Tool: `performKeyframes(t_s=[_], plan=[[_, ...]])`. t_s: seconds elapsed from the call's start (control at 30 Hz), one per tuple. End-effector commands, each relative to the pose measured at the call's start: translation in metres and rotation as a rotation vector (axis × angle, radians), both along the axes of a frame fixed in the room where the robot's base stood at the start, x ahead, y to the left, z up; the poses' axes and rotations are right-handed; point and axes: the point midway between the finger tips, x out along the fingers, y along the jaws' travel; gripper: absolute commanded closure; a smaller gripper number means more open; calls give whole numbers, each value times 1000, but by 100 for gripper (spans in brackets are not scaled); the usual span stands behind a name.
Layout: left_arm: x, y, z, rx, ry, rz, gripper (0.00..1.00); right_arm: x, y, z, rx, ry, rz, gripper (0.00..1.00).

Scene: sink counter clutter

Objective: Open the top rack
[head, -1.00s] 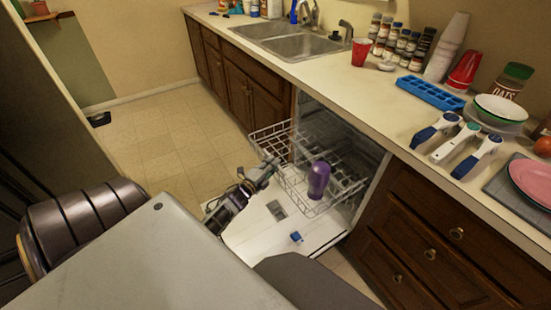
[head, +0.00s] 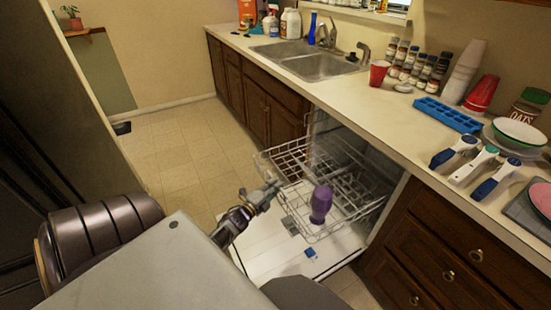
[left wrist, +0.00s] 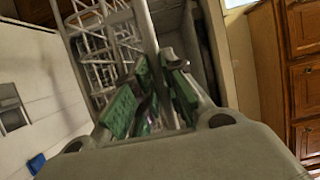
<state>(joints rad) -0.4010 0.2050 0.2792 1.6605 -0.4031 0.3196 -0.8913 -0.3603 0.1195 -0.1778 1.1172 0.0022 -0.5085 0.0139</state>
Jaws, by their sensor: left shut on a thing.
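The white wire top rack (head: 283,157) is partly pulled out of the dishwasher, above the lowered door. It also shows in the left wrist view (left wrist: 90,22). My left gripper (head: 271,190) is at its front edge. In the left wrist view my left gripper's green-padded fingers (left wrist: 152,95) are closed around a pale bar of the rack. A purple bottle (head: 321,203) stands upright within the rack's outline. My right gripper is not in view.
The open dishwasher door (head: 265,258) lies low under the rack, with a small blue piece (head: 310,252) on it. The counter (head: 345,98) above holds a sink (head: 320,66), cups and jars. Tiled floor (head: 180,150) is clear to the left.

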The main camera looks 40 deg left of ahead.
Motion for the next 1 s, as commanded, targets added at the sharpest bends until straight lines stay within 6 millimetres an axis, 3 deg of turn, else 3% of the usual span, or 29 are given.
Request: performKeyframes(t_s=[0.07,0.1,0.13,0.63,1.0], plan=[[-3,1,-5,0,8,2,100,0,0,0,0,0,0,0],[-3,1,-5,-1,9,2,83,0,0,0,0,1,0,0],[-3,1,-5,-1,9,2,79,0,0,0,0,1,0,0],[-6,0,-3,0,5,1,79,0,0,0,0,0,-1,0],[-33,-1,-3,-1,6,3,79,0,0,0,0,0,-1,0]])
